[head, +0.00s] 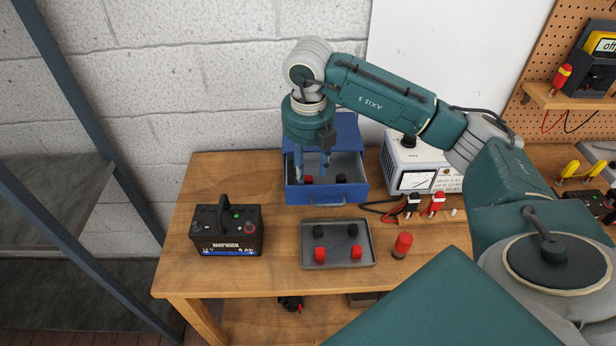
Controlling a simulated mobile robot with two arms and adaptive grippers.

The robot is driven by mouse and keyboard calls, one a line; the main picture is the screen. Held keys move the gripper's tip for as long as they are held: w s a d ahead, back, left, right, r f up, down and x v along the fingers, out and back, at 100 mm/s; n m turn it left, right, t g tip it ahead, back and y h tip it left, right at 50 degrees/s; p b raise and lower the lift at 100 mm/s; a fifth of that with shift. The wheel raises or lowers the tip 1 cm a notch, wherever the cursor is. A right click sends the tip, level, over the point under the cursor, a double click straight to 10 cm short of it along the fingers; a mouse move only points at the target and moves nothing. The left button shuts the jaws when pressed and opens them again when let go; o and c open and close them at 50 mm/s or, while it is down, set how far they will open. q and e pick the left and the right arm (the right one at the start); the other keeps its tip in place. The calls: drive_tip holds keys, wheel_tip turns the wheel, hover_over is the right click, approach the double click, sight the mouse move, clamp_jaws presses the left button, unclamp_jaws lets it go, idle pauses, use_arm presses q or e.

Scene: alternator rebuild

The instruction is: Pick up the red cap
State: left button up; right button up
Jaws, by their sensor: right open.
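My right gripper (312,170) points down over the open drawer of the blue box (327,198), its fingers apart and empty. A small red cap (308,180) lies in the drawer just under and between the fingertips; I cannot tell whether they touch it. A black cap (340,178) lies to its right in the drawer. Two more red caps, one on the left (320,254) and one on the right (355,252), sit at the front of the grey tray (337,266). My left gripper is not in view.
A black battery (226,231) stands left of the tray, and a red cylinder (402,245) stands right of it. Two black caps sit at the tray's back. A metered power supply (418,165) with clips stands right of the drawer. The wooden table's (183,276) front-left corner is clear.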

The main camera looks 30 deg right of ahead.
sight(308, 178)
wheel_tip(308, 178, down, 2)
drive_tip(key=shift+d+f+p, duration=0.1)
drive_tip(key=shift+p, duration=0.25)
drive_tip(key=shift+w+f, duration=0.1)
drive_tip(key=shift+f, duration=0.3)
drive_tip(key=shift+c, duration=0.7)
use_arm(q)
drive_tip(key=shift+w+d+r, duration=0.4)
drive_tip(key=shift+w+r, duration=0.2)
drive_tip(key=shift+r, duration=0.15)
use_arm(e)
drive_tip(key=c, duration=0.6)
drive_tip(key=shift+w+r, duration=0.1)
drive_tip(key=shift+r, duration=0.4)
wheel_tip(308, 178, up, 7)
drive_tip(key=shift+r+b, duration=0.15)
drive_tip(key=shift+b, duration=1.05)
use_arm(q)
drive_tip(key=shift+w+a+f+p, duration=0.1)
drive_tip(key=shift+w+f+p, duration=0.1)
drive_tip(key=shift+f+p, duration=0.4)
use_arm(e)
wheel_tip(308, 178, up, 12)
drive_tip(key=shift+f, duration=0.1)
